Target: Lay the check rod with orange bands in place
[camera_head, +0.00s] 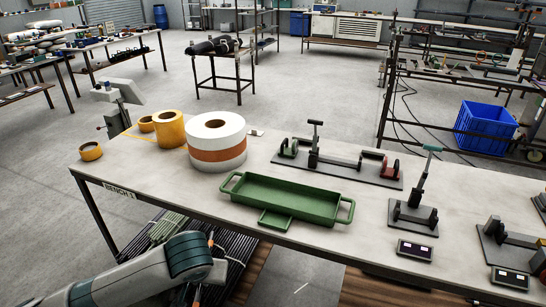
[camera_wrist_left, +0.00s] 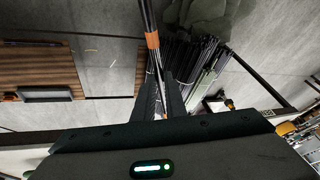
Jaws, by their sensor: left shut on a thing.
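The check rod (camera_wrist_left: 152,41) is a thin dark rod with an orange band, seen in the left wrist view. It runs up from between the fingers of my left gripper (camera_wrist_left: 162,100), which is shut on it. A bundle of dark rods (camera_wrist_left: 196,62) lies below and behind it. In the head view my left arm comes in at the lower left, in front of the bench's near edge; its fingers are not clearly visible there. Small orange marks near the arm appear to be the rod's bands. My right gripper is in neither view.
The workbench (camera_head: 160,185) carries a green tray (camera_head: 290,205), a long fixture (camera_head: 340,165) with green and red holders, and a lever clamp (camera_head: 415,205). A large white-and-orange roll (camera_head: 217,143) and yellow rolls (camera_head: 170,129) stand at the left. Small display boxes (camera_head: 414,250) sit along the near right edge.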

